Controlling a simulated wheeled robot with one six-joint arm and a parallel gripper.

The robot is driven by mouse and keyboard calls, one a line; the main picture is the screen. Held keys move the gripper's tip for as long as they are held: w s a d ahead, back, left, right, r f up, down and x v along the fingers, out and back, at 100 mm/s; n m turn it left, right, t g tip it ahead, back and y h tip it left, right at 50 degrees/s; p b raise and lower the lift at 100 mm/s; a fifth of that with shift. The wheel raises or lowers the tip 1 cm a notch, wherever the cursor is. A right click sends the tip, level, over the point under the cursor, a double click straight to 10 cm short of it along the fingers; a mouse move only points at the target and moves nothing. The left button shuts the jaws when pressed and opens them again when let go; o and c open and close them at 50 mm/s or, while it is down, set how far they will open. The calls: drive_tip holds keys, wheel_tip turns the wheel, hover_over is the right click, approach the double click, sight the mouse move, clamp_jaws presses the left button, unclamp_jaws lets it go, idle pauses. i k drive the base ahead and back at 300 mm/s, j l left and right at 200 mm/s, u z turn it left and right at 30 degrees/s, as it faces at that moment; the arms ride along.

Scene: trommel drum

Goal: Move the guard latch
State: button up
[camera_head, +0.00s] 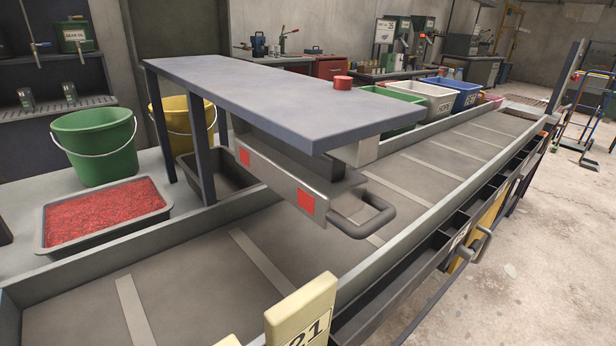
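A grey metal bar with red square patches (276,184) hangs under the front of a raised blue-grey shelf (270,88). A dark grey loop handle (366,222) sticks out from its right end, above the belt. I cannot tell for certain whether this handle or another part is the guard latch. My gripper is not recognisable in the view.
A long belt trough (200,278) runs under the shelf. A cream block marked 21 (303,308) stands at its near rim. A green bucket (97,146), a tray of red granules (104,212) and a yellow bucket (178,120) stand left. Coloured bins (434,100) stand behind. Open floor lies right.

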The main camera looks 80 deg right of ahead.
sight(464, 253)
drive_tip(key=z, duration=0.45)
drive_tip(key=j+z, duration=0.1)
drive_tip(key=z, duration=0.8)
drive_tip(key=k+z, duration=0.1)
drive_tip(key=z, duration=1.25)
drive_tip(key=k+z, duration=0.1)
drive_tip(key=z, duration=0.35)
